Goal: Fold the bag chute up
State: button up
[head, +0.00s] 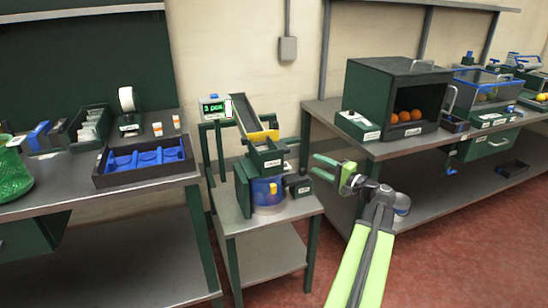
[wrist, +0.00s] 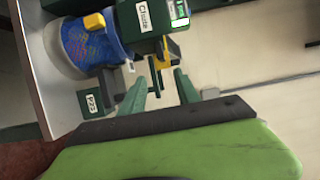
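The bag chute (head: 266,154) is a dark green box-like piece with a white label, above a blue mesh bag (head: 266,190) on the small middle table. In the wrist view, the chute (wrist: 128,22) reads "Chute" and the mesh bag (wrist: 84,42) hangs beside it, with a yellow tab between. My gripper (head: 319,167) is to the right of the chute, apart from it, with its green fingers spread and nothing between them. The wrist view shows the gripper (wrist: 160,85) fingertips pointing toward the chute area. The chute's hinge is not clear.
A sloped grey trough (head: 248,112) with a yellow end stands above the chute, beside a "3 pcs" display (head: 213,107). A small dark labelled box (head: 299,185) sits close to the bag. The right bench holds a green cabinet (head: 372,92) with oranges inside. The left bench holds a blue-lined tray (head: 112,180).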

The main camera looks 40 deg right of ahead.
send_near(284, 145)
jog(key=w, duration=0.6)
jog(key=w+f, duration=0.1)
jog(key=w, duration=0.3)
grip_shut()
dwell(1.2)
